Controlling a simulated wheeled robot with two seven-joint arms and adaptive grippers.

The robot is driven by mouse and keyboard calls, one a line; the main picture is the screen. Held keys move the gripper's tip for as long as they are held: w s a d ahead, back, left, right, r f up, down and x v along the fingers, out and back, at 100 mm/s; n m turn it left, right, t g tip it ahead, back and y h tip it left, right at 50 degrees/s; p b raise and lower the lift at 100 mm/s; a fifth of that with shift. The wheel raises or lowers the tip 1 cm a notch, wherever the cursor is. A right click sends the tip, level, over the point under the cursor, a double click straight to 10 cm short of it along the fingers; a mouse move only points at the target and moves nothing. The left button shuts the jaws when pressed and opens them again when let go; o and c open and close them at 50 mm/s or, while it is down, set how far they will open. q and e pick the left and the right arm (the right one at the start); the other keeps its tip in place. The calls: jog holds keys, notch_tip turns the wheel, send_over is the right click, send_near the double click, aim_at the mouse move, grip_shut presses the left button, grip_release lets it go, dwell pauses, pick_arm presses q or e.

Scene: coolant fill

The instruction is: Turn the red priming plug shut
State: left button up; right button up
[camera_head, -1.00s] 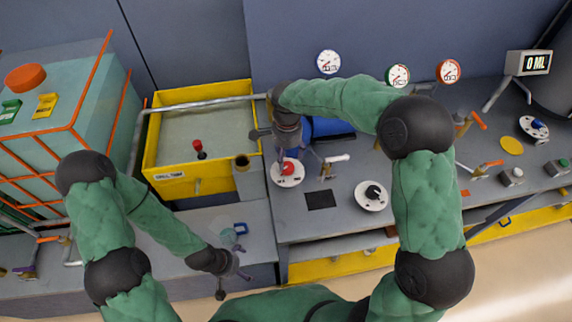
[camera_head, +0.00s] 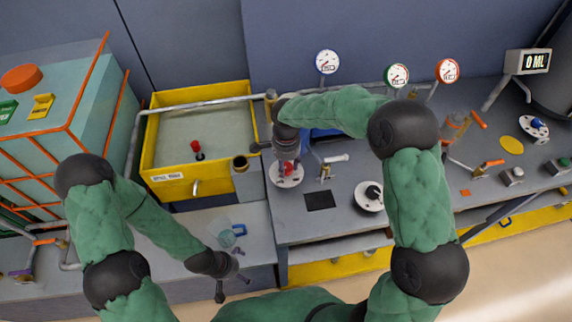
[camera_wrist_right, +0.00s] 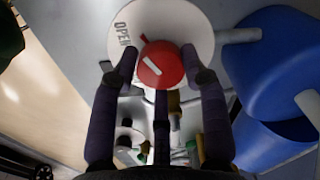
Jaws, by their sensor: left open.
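The red priming plug (camera_wrist_right: 162,64) sits on a round white plate (camera_wrist_right: 180,22) marked OPEN, with a white bar on its face. In the head view the plug (camera_head: 288,169) is partly covered by my right gripper. My right gripper (camera_wrist_right: 160,62) has its fingers spread on both sides of the plug, with a third finger below it. Its fingertips are close to the plug; whether they touch is unclear. My left gripper (camera_head: 231,287) is open and empty, low in front of the left bench.
A blue body (camera_wrist_right: 275,65) stands close to the right of my right gripper. A brass valve (camera_head: 330,166) and a black-knobbed dial (camera_head: 365,203) are right of the plug. A yellow tank (camera_head: 160,156) is to the left. A clear jug (camera_head: 222,232) stands near my left gripper.

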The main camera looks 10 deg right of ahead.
jog(key=shift+a+n, duration=0.1)
jog(key=shift+n, duration=0.3)
jog(key=n+p, duration=0.1)
jog(key=n, duration=0.3)
jog(key=shift+n+p, duration=0.35)
jog(key=shift+n, duration=0.05)
jog(key=n+p, duration=0.2)
jog(key=n, duration=0.4)
jog(key=shift+s, duration=0.1)
jog(key=n+p, duration=0.2)
jog(key=n, duration=0.4)
jog(key=shift+s+n, duration=0.1)
jog(key=shift+n, duration=0.3)
jog(key=n+p, duration=0.1)
jog(key=n, duration=0.4)
jog(key=shift+d+f+p, duration=0.15)
jog(key=shift+d+p, duration=0.05)
jog(key=shift+p, duration=0.15)
jog(key=shift+n, duration=0.4)
jog(key=o, duration=1.1)
jog(key=shift+o, duration=0.2)
jog(key=shift+d, duration=0.1)
